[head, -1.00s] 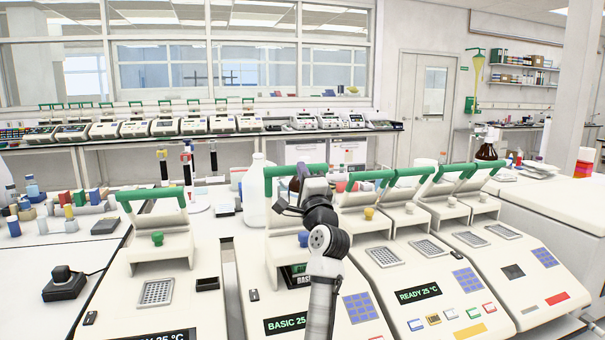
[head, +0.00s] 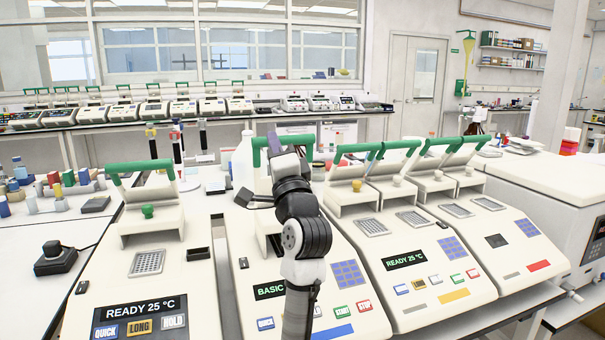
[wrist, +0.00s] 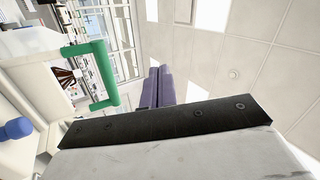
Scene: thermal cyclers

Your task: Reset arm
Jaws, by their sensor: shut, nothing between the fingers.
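My gripper (wrist: 158,88) shows in the wrist view as two purple fingers pressed together with nothing between them. In the head view my gripper (head: 273,143) points up and away, in front of the second thermal cycler from the left. My arm hides much of that cycler (head: 240,250), including its lid front. A green lid handle (wrist: 98,75) stands left of my fingers in the wrist view, apart from them. A blue knob (wrist: 15,130) sits at that view's left edge.
An open-lidded cycler (head: 185,270) reading READY 25 °C stands to the left. More open-lidded cyclers (head: 400,290) stand to the right. A black box with a knob (head: 60,262) and small coloured blocks (head: 60,190) are on the left bench. A white jug (head: 243,165) stands behind.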

